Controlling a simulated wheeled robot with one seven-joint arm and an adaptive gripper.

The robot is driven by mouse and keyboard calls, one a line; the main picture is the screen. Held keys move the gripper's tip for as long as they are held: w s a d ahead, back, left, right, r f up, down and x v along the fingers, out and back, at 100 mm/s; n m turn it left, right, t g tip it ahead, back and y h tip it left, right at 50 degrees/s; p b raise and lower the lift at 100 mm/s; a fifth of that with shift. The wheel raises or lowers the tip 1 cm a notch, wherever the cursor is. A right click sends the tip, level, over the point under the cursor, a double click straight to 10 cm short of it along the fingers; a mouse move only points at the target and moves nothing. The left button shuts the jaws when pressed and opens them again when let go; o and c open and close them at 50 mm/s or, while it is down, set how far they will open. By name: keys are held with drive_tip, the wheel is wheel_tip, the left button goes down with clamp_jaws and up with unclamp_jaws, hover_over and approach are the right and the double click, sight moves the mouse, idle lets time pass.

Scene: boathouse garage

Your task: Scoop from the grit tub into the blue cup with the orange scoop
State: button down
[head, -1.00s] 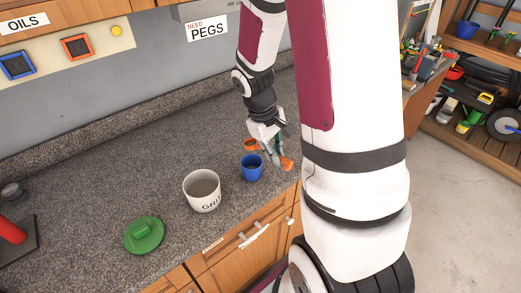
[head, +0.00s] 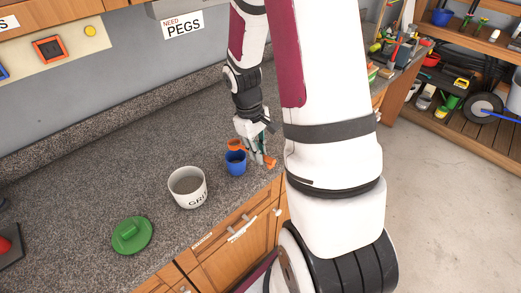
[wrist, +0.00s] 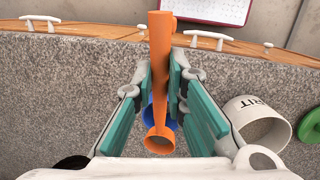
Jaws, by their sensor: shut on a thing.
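The orange scoop (wrist: 161,62) is held between the teal finger pads of my gripper (wrist: 160,78), which is shut on its handle. The scoop also shows in the head view (head: 235,146), its bowl just behind the blue cup's rim in the picture. The blue cup (head: 236,166) stands upright on the counter; in the wrist view it is partly hidden behind the scoop and a finger. The scoop bowl's inside looks greyish brown; I cannot tell if it holds grit. The white grit tub (head: 187,190) stands open left of the cup, with grey grit inside. My gripper (head: 260,158) is beside the cup.
A green lid (head: 132,236) lies on the speckled counter (head: 80,190) left of the tub. A red-topped thing on a dark base (head: 5,246) is at the far left. The counter behind the tub is clear. Wooden drawers (head: 232,250) are below the front edge.

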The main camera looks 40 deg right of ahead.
drive_tip(key=y+p, duration=0.3)
drive_tip(key=y, duration=0.1)
drive_tip(key=shift+d+r, duration=0.2)
drive_tip(key=shift+d, duration=0.1)
drive_tip(key=shift+a+r+h, duration=0.15)
drive_tip(key=shift+r+h, duration=0.05)
drive_tip(key=shift+h, duration=0.7)
drive_tip(key=shift+a+r+h, duration=0.15)
drive_tip(key=shift+a+h, duration=0.05)
drive_tip(key=shift+h, duration=0.7)
drive_tip(key=shift+a+r+h, duration=0.15)
drive_tip(key=shift+r+h, duration=0.05)
drive_tip(key=shift+h, duration=0.7)
drive_tip(key=shift+w, duration=0.1)
